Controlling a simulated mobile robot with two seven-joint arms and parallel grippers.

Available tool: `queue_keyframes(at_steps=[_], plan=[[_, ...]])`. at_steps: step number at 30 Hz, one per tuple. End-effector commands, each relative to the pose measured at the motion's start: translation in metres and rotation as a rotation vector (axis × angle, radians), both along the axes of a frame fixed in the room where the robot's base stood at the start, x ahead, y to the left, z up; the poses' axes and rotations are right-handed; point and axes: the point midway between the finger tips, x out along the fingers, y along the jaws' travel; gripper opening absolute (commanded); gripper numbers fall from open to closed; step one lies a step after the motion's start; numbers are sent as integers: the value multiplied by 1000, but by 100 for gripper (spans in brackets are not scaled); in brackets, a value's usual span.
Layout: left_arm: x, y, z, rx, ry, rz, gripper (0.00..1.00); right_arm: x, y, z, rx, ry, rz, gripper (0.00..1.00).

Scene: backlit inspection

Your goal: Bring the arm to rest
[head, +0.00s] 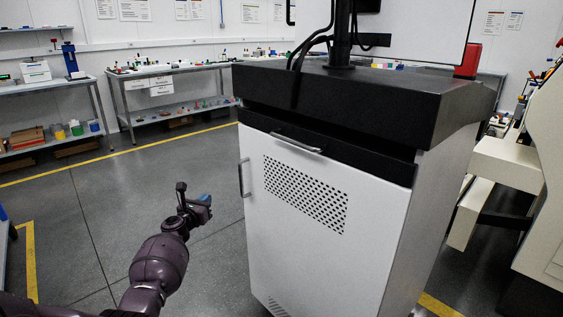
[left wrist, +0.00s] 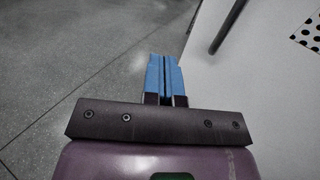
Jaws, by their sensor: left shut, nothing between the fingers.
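My left arm comes in from the lower left in the head view. Its gripper (head: 206,200) hangs in the air over the grey floor, to the left of the white cabinet. In the left wrist view the two blue fingers of the left gripper (left wrist: 164,75) lie together with nothing between them. The cabinet's side handle (left wrist: 229,27) shows just beyond the fingers, to their right, and I see a gap between them. My right gripper is in neither view.
The white cabinet (head: 240,262) with a black top (head: 340,95) fills the middle and bears a monitor stand and a red object (head: 468,61). A beige machine (head: 540,175) stands at the right. Workbenches (head: 160,72) line the back wall. Open floor (head: 110,205) lies left.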

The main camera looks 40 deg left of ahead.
Motion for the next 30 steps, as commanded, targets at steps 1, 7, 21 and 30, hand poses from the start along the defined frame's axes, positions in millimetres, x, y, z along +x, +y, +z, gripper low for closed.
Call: queue_keyframes(at_steps=[1, 7, 21, 30], plan=[[0, 0, -1, 0, 1, 0, 0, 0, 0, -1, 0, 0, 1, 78], [-4, -4, -6, 41, 32, -11, 0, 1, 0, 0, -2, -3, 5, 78], [-109, -139, -116, 1176, 633, -440, 0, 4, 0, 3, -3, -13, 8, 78], [-220, -257, -165, 1961, 762, -813, 0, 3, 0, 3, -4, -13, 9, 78]])
